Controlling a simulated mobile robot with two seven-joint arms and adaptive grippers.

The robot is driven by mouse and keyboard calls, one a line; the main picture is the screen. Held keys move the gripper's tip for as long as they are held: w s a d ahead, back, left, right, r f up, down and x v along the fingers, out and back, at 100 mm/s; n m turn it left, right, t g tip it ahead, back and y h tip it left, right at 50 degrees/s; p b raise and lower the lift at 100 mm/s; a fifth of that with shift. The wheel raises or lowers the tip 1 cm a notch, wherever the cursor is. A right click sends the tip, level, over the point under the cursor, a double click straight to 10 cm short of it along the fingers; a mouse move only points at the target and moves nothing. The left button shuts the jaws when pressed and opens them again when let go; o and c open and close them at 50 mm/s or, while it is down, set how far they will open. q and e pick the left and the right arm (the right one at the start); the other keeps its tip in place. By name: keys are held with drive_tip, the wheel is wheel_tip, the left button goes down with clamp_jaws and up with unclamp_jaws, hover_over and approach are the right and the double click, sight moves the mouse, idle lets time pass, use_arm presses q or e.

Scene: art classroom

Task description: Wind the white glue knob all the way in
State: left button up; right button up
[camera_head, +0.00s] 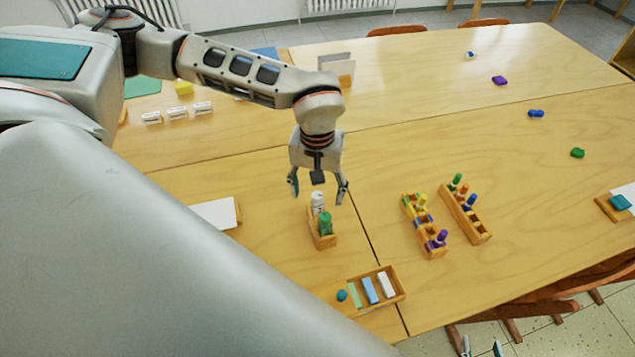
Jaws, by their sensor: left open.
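A white glue bottle (317,204) stands upright at the far end of a small wooden holder (314,237). A green bottle (325,224) stands in the same holder, nearer to me. My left gripper (317,193) points down, open, with its fingertips on either side of the white bottle's top in this view. I cannot tell whether they touch it; the knob is too small to make out clearly. Only the fingertips of my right gripper (481,347) show at the bottom edge, apart and empty, low beside the table.
Two wooden racks (409,218) (479,236) with coloured pieces stand to the right. A wooden tray (395,281) with coloured blocks lies in front. A white pad (216,213) lies left. The right side of the table has open room between small coloured items.

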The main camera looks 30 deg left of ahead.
use_arm(q)
drive_tip(key=shift+m, duration=0.7)
drive_tip(key=shift+p, duration=0.35)
drive_tip(key=c, duration=1.5)
